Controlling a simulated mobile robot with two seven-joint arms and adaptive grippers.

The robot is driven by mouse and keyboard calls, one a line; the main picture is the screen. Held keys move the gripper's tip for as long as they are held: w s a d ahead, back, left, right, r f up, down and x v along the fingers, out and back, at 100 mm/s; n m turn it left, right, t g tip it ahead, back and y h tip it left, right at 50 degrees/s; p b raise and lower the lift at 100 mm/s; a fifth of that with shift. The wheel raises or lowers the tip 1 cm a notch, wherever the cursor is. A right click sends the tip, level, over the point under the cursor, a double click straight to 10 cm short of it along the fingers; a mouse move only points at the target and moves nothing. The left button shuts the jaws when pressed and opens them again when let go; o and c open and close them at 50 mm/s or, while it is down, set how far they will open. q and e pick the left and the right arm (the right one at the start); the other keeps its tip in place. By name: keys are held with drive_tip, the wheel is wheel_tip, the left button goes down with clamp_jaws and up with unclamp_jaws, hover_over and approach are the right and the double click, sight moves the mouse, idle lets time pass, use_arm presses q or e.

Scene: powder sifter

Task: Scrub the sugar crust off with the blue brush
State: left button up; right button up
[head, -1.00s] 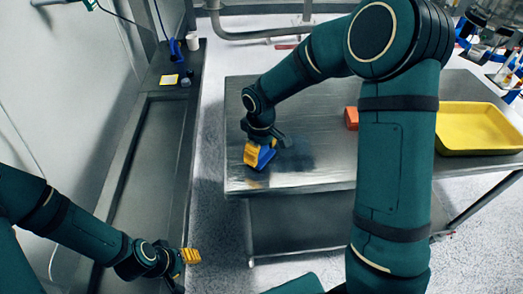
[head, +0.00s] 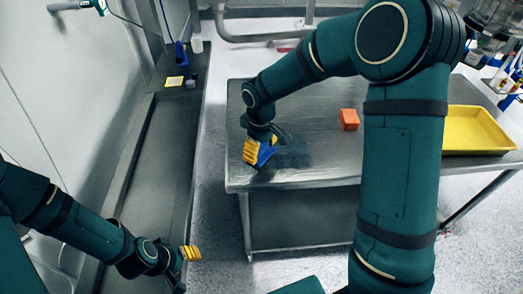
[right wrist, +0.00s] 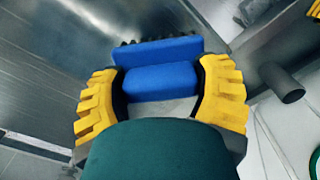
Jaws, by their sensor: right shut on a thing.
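My right gripper (head: 257,152) is shut on the blue brush (head: 266,154), low over the left front part of the steel table. In the right wrist view the brush's blue body (right wrist: 160,82) sits between the two yellow fingers, and dark bristles show along its far edge. I cannot tell whether the bristles touch the table. A faint darker patch lies on the metal beside the brush; I cannot make out clear crust. My left gripper (head: 187,256) is empty-looking at the lower left, beside the counter; its opening is not clear.
An orange block (head: 349,119) stands on the steel table (head: 315,100), right of the brush. A yellow tray (head: 475,131) lies at the table's right. A narrow dark counter (head: 160,150) along the left wall bears a yellow pad (head: 175,82) and a white cup (head: 196,43).

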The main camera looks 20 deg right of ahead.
drive_tip(key=shift+r+p, duration=0.85)
drive_tip(key=shift+r, duration=0.65)
